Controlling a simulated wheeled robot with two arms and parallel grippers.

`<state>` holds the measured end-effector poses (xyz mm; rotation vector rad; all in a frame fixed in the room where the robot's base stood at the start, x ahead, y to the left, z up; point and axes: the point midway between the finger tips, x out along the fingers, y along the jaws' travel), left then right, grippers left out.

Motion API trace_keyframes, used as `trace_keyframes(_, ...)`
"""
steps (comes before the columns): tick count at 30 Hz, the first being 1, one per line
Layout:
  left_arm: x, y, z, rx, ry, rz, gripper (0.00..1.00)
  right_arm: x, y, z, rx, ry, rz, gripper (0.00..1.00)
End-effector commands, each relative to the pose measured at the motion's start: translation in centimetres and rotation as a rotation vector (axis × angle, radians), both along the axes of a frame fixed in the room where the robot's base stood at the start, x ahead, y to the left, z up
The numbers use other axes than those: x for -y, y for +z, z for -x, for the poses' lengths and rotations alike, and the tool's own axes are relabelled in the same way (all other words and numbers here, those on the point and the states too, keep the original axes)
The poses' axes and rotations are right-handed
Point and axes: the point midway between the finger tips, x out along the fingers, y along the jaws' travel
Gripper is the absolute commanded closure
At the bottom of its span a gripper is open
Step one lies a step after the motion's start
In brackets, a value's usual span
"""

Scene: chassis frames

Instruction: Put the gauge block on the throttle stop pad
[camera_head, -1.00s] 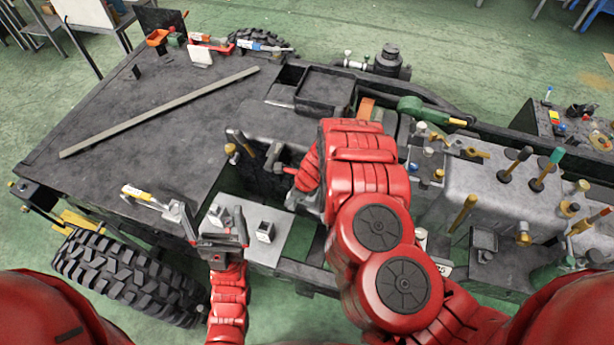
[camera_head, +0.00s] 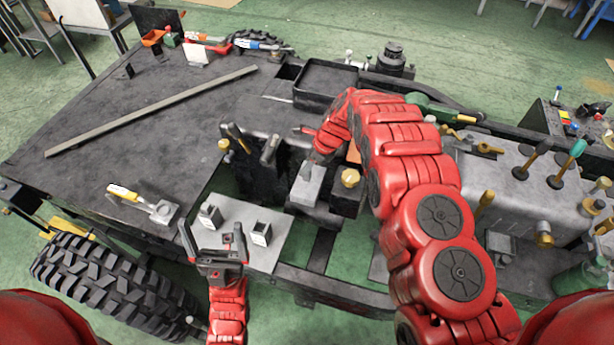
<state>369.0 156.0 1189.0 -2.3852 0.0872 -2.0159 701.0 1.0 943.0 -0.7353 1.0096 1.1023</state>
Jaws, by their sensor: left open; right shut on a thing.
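Two small dark blocks with pale labelled faces, the left block (camera_head: 209,216) and the right block (camera_head: 261,233), stand on a light grey plate (camera_head: 248,212). Which one is the gauge block I cannot tell. My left gripper (camera_head: 212,241) is open, fingers up, at the plate's front-left edge, apart from the right block. My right gripper (camera_head: 316,158) reaches down from above and is shut on a grey pedal-like piece (camera_head: 307,186) in front of the black upright panel. Its fingertips are partly hidden by my wrist. I cannot make out the throttle stop pad for certain.
A dark deck (camera_head: 130,130) with a long grey bar (camera_head: 150,110) lies at left. A metal housing with levers (camera_head: 515,185) stands at right. Gaps to the green floor show beside the plate.

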Motion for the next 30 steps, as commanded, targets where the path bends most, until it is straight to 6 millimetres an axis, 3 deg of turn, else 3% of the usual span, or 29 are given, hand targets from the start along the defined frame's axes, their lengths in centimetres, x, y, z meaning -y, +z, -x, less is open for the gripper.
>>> trace_keyframes(5,0.0,-0.1,0.0,0.000,0.000,0.000,0.03,0.1,-0.7,-0.1,-0.003,0.000,0.001,1.00)
trace_keyframes(12,0.0,-0.4,0.0,0.000,0.000,0.000,0.03,0.1,-3.5,-0.1,-0.001,0.001,0.001,1.00)
trace_keyframes(23,0.0,-0.9,0.0,0.000,0.000,0.000,0.03,0.1,-3.9,-0.2,0.000,0.001,0.000,1.00)
trace_keyframes(24,0.0,-0.9,0.0,0.000,0.000,0.000,0.03,0.1,-3.9,-0.2,0.000,0.001,0.000,0.69)
trace_keyframes(29,0.0,-0.7,0.0,0.000,0.000,0.000,0.03,0.1,-3.8,-0.2,0.000,0.001,0.000,0.41)
trace_keyframes(30,0.0,-0.7,0.0,0.000,0.000,0.000,0.03,0.1,-3.8,-0.2,0.000,0.001,0.000,0.41)
